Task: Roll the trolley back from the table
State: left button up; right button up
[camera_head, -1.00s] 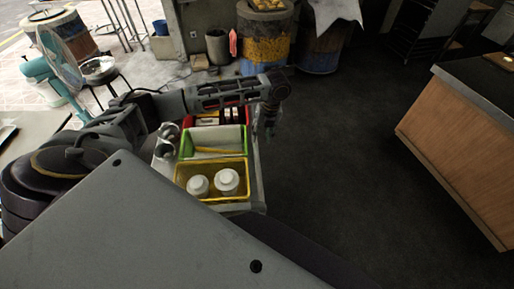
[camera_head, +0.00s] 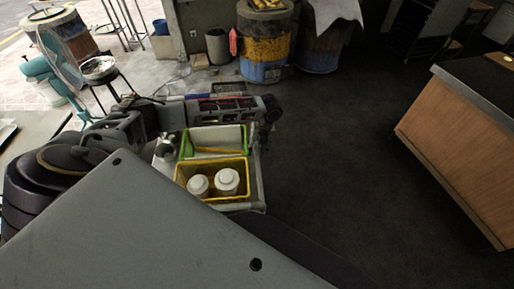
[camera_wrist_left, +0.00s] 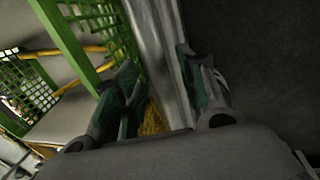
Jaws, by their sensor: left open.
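The trolley (camera_head: 259,188) stands left of centre in the head view, carrying a green basket (camera_head: 245,143) and a yellow basket (camera_head: 212,200) with two white-lidded jars. My left arm reaches across its far part, and my left gripper (camera_head: 266,133) is at its right edge, pointing down. In the left wrist view, the open fingers of this gripper (camera_wrist_left: 158,65) lie on either side of the trolley's pale metal edge rail (camera_wrist_left: 160,38). I cannot tell whether they touch it. The green basket also shows there (camera_wrist_left: 72,45). My right gripper is not in view.
Dark floor (camera_head: 335,150) lies open right of the trolley. A wood-sided counter (camera_head: 455,155) stands at the right. Barrels (camera_head: 265,45) stand at the back. A teal fan (camera_head: 58,60) and a small stool (camera_head: 98,70) are at the far left.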

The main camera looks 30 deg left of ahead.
pick_arm(q)
jog(key=shift+c, duration=0.5)
grip_shut()
